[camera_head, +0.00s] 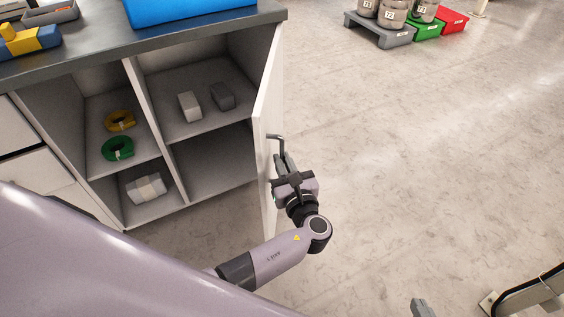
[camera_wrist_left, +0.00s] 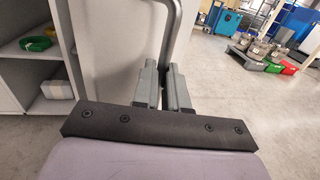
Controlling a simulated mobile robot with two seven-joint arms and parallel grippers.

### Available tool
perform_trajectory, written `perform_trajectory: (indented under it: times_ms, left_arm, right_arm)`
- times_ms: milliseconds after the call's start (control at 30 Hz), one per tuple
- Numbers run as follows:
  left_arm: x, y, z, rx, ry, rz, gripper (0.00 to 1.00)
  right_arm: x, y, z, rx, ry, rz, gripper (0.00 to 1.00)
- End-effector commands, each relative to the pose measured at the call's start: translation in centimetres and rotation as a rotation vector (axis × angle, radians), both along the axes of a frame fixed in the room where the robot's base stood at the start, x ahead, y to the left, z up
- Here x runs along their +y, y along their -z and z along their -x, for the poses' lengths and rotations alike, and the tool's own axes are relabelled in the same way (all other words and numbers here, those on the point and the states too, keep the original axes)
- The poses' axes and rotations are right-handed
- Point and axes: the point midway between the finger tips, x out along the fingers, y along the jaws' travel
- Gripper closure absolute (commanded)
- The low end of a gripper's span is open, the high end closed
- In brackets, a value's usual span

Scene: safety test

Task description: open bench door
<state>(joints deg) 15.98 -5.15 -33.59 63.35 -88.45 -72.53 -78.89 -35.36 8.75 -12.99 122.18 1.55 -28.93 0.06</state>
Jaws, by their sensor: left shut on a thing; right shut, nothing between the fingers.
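The white bench door (camera_head: 266,95) stands swung out from the bench cabinet, seen nearly edge-on, with the shelves behind it exposed. Its grey bar handle (camera_head: 275,138) is on the outer face. My left gripper (camera_head: 283,164) is shut on the handle. In the left wrist view the handle (camera_wrist_left: 172,35) runs down between the fingers of my left gripper (camera_wrist_left: 161,86), against the white door (camera_wrist_left: 112,50). The tip of my right gripper (camera_head: 422,307) shows at the bottom edge, shut and empty, away from the door; the rest of it is out of frame.
The cabinet holds yellow (camera_head: 120,120) and green (camera_head: 117,148) rings, a pale bundle (camera_head: 146,188) and two small blocks (camera_head: 190,106). A blue box (camera_head: 190,10) is on the worktop (camera_head: 90,57). Floor right of the door is clear; bins and canisters (camera_head: 393,15) stand far back.

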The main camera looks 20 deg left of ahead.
Motion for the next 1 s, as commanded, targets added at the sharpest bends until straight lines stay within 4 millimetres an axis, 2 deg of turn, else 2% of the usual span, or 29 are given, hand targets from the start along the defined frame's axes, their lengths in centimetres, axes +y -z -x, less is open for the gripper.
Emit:
perform_trajectory:
  times_ms: [33,433,467,500,533,1000]
  left_arm:
    - [0.46,-0.31,-0.44,-0.005,-0.002,-0.004,1.0]
    - [0.5,-0.32,-0.46,-0.007,-0.003,-0.006,1.0]
    - [0.5,-0.33,-0.46,-0.007,-0.003,-0.006,0.78]
    - [0.48,-0.34,-0.45,-0.007,-0.003,-0.006,0.65]
    - [0.43,-0.32,-0.43,-0.006,-0.003,-0.005,0.62]
    - [0.12,-0.34,-0.2,-0.004,-0.001,-0.001,0.62]
  right_arm:
    - [0.03,0.0,-0.02,-0.001,-0.001,-0.001,1.0]
    - [0.06,-0.02,-0.05,-0.002,-0.001,-0.001,1.0]
    - [0.06,-0.02,-0.05,-0.002,-0.001,-0.001,1.0]
    - [0.06,-0.02,-0.05,-0.002,-0.001,-0.001,1.0]
    - [0.06,-0.03,-0.05,-0.002,-0.001,-0.001,1.0]
    - [0.02,-0.18,-0.11,-0.004,0.0,-0.001,1.0]
